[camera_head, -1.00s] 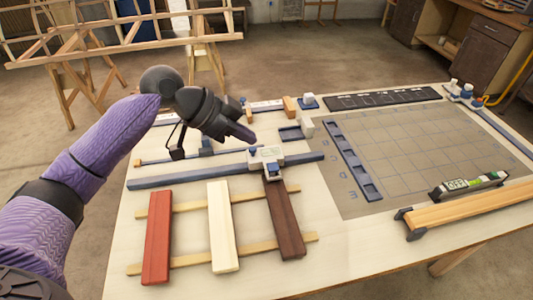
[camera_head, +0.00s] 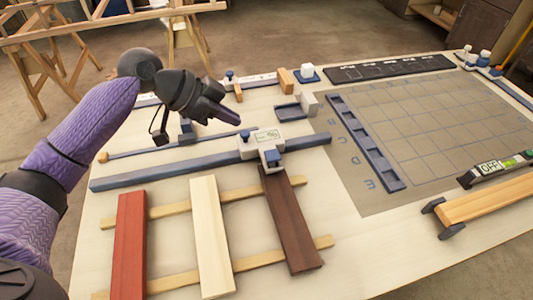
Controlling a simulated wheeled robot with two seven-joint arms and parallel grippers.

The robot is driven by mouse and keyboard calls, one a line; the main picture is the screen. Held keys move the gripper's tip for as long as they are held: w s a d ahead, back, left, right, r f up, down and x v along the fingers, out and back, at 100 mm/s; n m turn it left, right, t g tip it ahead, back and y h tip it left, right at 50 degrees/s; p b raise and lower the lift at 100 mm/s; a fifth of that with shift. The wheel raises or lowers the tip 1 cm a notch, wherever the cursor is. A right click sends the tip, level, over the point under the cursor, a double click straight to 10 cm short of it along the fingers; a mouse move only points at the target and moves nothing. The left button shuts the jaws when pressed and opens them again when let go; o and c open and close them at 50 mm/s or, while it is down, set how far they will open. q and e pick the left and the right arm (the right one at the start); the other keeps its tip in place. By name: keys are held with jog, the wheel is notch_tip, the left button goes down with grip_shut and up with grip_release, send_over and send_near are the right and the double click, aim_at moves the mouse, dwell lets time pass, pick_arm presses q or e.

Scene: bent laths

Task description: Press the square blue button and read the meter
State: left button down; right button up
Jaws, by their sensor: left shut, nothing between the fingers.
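A white meter-like unit (camera_head: 262,144) sits on a long blue rail (camera_head: 130,178), at the far end of the dark brown lath. It has a small pale display with markings too small to read. A square blue part (camera_head: 272,158) is on its near side, and a round blue knob (camera_head: 245,135) is at its left. My left gripper (camera_head: 226,114) is shut and empty, its tip up and left of the unit and apart from it in the picture. A dark digital level (camera_head: 490,168) with a lit display and green vial lies at the right; its reading looks like OFF.
Red (camera_head: 129,245), cream (camera_head: 211,237) and dark brown (camera_head: 290,220) laths lie across two wooden strips. A grey gridded mat (camera_head: 430,130), a blue slotted strip (camera_head: 365,143) and an orange wooden bar (camera_head: 490,205) are on the right. The table's front middle is clear.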

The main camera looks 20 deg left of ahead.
pick_arm(q)
jog(key=b, duration=0.2)
send_over(277, 153)
jog(key=s+a, duration=0.1)
jog(key=a, duration=0.1)
jog(key=f, duration=0.7)
jog(key=shift+s+f, duration=0.15)
jog(key=shift+s, duration=0.05)
notch_tip(277, 153, down, 3)
jog(key=shift+r+b, duration=0.15)
jog(key=shift+b, duration=0.25)
jog(key=shift+f, duration=0.5)
